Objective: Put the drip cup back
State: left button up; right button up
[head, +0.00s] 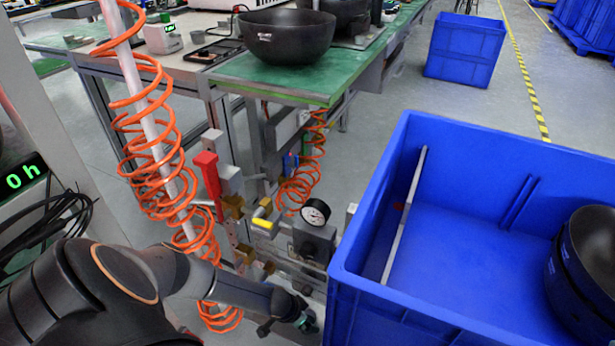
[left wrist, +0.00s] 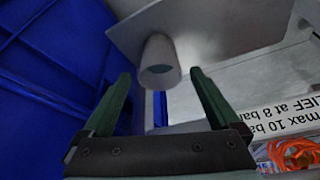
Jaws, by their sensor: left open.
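A small pale cup-like cylinder (left wrist: 159,58), which looks like the drip cup, shows in the left wrist view against a grey surface (left wrist: 205,28). I cannot tell whether it is attached there. My left gripper (head: 306,319) is low beside the blue crate in the head view, below the pressure gauge. In the left wrist view the left gripper (left wrist: 160,76) is open, its two green fingers apart, with the cylinder between and beyond their tips. No contact is clear. The cup cannot be made out in the head view. My right gripper is not in view.
A blue crate (head: 345,262) with dark bowls (head: 590,265) stands close right of my left gripper. A pressure gauge (head: 315,212), red lever (head: 207,178) and coiled orange hoses (head: 150,150) crowd the space above and left. A green-topped bench (head: 290,88) is behind.

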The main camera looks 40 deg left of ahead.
pick_arm(q)
jog(key=p+v, duration=0.1)
jog(key=v, duration=0.1)
jog(key=shift+s+r, duration=0.1)
jog(key=shift+r, duration=0.15)
dwell(0.5)
